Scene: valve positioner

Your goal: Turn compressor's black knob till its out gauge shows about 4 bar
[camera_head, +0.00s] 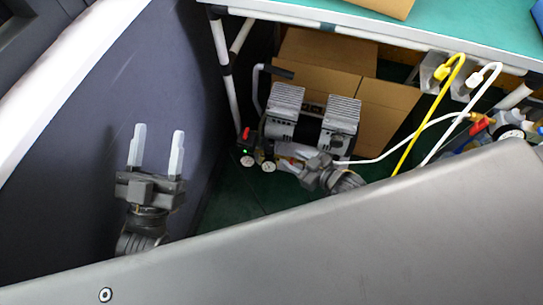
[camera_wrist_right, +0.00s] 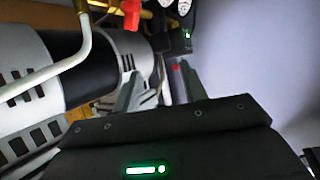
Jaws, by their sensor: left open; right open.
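The compressor (camera_head: 311,121), silver with a black middle, stands on the floor under the table. Two small white gauges (camera_head: 257,164) sit at its lower left, beside a red part (camera_head: 246,133). In the right wrist view the gauges (camera_wrist_right: 172,4) are cut off at the top edge. Their needles cannot be read. I cannot clearly pick out the black knob. My right gripper (camera_head: 284,157) is open at the compressor's lower front, right of the gauges. Its fingers (camera_wrist_right: 158,82) show apart in the wrist view, pointing toward the gauge end. My left gripper (camera_head: 156,147) is open and empty, away from the compressor.
Cardboard boxes (camera_head: 385,118) stand behind the compressor. A green-topped table (camera_head: 440,35) with white legs is overhead. Yellow (camera_head: 424,115) and white hoses hang at right, near red-handled fittings (camera_head: 482,125). A dark panel (camera_head: 90,120) stands at left.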

